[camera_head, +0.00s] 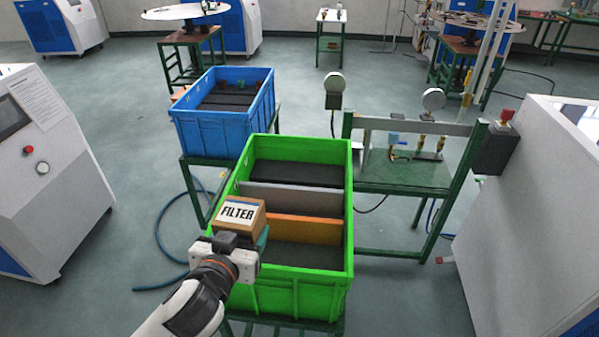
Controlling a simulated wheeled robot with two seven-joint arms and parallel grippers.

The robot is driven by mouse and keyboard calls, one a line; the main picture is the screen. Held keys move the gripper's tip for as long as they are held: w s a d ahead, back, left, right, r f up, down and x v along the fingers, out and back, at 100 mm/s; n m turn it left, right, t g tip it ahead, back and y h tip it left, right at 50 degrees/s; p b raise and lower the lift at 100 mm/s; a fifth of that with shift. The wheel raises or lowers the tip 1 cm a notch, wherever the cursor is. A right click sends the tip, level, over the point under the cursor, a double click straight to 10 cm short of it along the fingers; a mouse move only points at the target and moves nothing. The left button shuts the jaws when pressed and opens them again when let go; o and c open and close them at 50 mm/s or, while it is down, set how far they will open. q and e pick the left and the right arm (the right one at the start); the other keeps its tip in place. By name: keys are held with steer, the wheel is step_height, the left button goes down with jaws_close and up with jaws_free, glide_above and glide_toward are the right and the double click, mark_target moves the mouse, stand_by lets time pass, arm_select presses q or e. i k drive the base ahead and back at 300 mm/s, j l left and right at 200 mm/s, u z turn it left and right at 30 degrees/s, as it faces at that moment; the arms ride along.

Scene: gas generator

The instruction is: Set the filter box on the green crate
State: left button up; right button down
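The filter box (240,214) is a small brown carton with a white label reading FILTER. My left gripper (243,238) reaches in from the bottom left and is shut on the filter box, with a finger showing at its right side. The green crate (312,296) stands on a stand in the middle of the view. The box is in front of the crate's left wall in the picture; I cannot tell whether it touches the crate. My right gripper is not in view.
Inside the green crate are a grey divider (290,198), an orange divider (300,229) and dark floor sections. A blue crate (212,131) stands behind it to the left. A green bench (405,172) with gauges is at the right. White machines stand at both sides.

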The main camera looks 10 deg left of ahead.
mark_target(322, 173)
steer(key=i+l+u, duration=0.25)
steer(key=l, duration=0.3)
steer(key=l+u, duration=0.25)
steer(key=l, duration=0.3)
steer(key=i+l+u, duration=0.1)
steer(key=l+u, duration=0.15)
steer(key=l, duration=0.35)
steer(key=i+l+u, duration=0.65)
steer(key=i+l, duration=0.25)
steer(key=l, duration=0.15)
